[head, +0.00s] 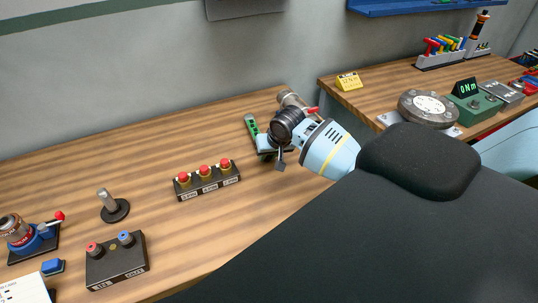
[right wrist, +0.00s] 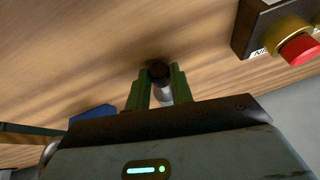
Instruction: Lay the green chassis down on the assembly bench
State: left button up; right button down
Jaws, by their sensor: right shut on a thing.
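The green chassis (head: 251,125) shows as a narrow green strip beside my right gripper (head: 269,145), over the back right part of the assembly bench (head: 150,150). My right gripper is shut on it; my dark wrist hides part of the chassis. In the right wrist view, two green uprights of the chassis (right wrist: 179,82) stand beyond the gripper body, with a dark round end and a pale cylinder between them. The wooden top is close behind. I cannot tell whether the chassis touches the bench. My left gripper is out of view.
A box with three red buttons (head: 208,179) stands left of my right gripper. A grey-brown cylinder (head: 291,98) and a red handle are close behind it. A blue vise (head: 42,238) and a two-knob box (head: 117,262) are at the left. The bench's back left is clear.

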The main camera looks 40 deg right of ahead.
jog(key=shift+f, duration=0.1)
jog(key=c, duration=1.2)
grip_release()
jog(key=shift+f, duration=0.1)
jog(key=shift+c, duration=0.2)
jog(key=shift+r, duration=0.25)
jog(key=v, duration=1.2)
jog(key=shift+f, duration=0.1)
